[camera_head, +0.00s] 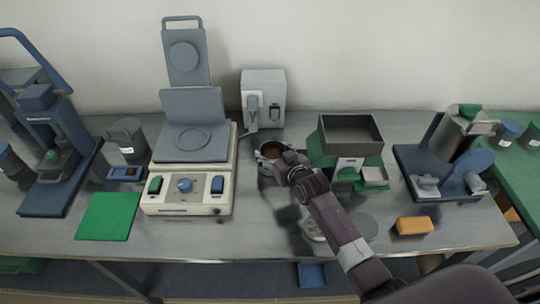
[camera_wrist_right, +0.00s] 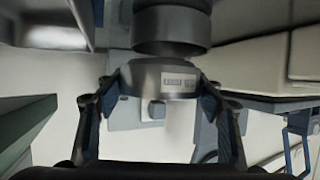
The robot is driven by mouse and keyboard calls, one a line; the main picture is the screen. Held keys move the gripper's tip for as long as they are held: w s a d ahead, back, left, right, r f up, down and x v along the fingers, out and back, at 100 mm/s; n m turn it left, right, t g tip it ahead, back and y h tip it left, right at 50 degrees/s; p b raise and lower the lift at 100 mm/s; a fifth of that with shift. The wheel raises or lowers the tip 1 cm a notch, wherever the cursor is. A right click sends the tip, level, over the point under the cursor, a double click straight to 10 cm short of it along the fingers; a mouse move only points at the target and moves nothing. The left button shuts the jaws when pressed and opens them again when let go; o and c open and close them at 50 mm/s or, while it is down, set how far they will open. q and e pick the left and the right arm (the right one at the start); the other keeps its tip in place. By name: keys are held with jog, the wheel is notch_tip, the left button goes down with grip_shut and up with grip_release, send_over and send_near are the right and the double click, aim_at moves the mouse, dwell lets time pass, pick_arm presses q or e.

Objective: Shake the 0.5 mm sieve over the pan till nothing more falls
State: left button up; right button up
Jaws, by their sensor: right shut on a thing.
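In the right wrist view, which looks upside down, the gripper's two fingers stand either side of a grey ring with a barcode label (camera_wrist_right: 172,82), which I take for the sieve. A darker round vessel (camera_wrist_right: 170,30), probably the pan, lies on its far side, under it. Whether they touch, and whether grains fall, I cannot tell. My left gripper is not in view.
A beige device (camera_head: 188,205) with a raised grey lid stands to the left. A green machine with a square hopper (camera_head: 350,133) stands close on the right. A white box (camera_head: 262,98) is behind. A yellow block (camera_head: 413,225) and a green mat (camera_head: 108,216) lie in front.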

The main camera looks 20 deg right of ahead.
jog(key=shift+d, duration=0.1)
jog(key=shift+a+p, duration=0.3)
jog(key=shift+a, duration=0.95)
jog(key=shift+d, duration=1.2)
jog(key=shift+a+p, duration=0.35)
jog(key=shift+a, duration=0.85)
jog(key=shift+d, duration=1.35)
jog(key=shift+a, duration=0.2)
jog(key=shift+d, duration=0.1)
